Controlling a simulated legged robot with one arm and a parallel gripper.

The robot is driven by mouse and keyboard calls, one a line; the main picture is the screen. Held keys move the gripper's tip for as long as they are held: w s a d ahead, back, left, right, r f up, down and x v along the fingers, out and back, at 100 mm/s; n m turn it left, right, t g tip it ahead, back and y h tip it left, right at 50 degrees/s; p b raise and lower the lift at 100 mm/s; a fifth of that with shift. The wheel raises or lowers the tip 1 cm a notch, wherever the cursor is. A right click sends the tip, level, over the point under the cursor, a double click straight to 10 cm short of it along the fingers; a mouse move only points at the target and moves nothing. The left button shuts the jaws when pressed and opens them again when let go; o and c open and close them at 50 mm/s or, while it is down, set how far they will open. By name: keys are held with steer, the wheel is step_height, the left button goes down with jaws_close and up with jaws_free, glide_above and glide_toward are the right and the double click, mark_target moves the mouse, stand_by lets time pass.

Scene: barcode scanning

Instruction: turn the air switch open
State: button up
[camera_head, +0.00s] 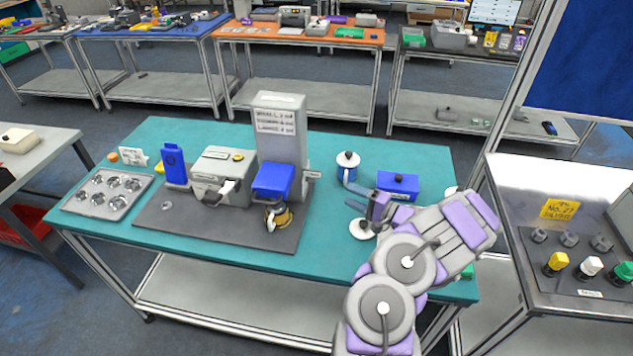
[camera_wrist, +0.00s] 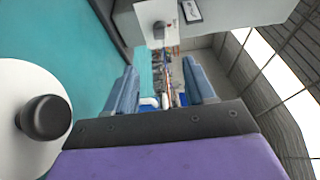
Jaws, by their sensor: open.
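I cannot tell for certain which part is the air switch. A tall grey box (camera_head: 279,128) with printed labels stands on the teal table, with a small fitting (camera_head: 313,173) low on its right side. In the wrist view a grey block (camera_wrist: 143,22) carries a small dark round part (camera_wrist: 159,30), too small to make out. My gripper (camera_head: 368,207) is over the right part of the table, apart from the tall box. In the wrist view its two blue-grey fingers (camera_wrist: 163,90) are spread, with nothing held between them.
A control panel (camera_head: 590,262) with colored buttons is at right.

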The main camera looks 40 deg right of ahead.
mark_target(311, 178)
steer(key=b+x, duration=0.1)
steer(key=x, duration=1.2)
steer(key=shift+w+a+b, duration=0.1)
steer(key=shift+a+b, duration=0.05)
steer(key=shift+b, duration=0.25)
steer(key=shift+c, duration=0.4)
steer(key=shift+f, duration=0.1)
jaws_close()
steer(key=shift+m+p, duration=0.35)
steer(key=shift+m, duration=0.05)
steer(key=shift+w+d+r+m+g+y+p, duration=0.1)
steer(key=shift+m+g+y+p, duration=0.4)
steer(key=shift+m+g+p, duration=1.05)
steer(key=shift+d+r+m+g+y+p, duration=0.1)
steer(key=shift+m+g+y+p, duration=0.55)
steer(key=shift+m+p, duration=1.55)
steer(key=shift+r+m+g+y+p, duration=0.1)
steer(key=shift+m+g+y+p, duration=0.25)
steer(key=shift+m+g+p, duration=1.55)
steer(key=shift+m+t+b, duration=0.6)
steer(key=shift+m+b, duration=0.05)
steer(key=shift+m, duration=0.1)
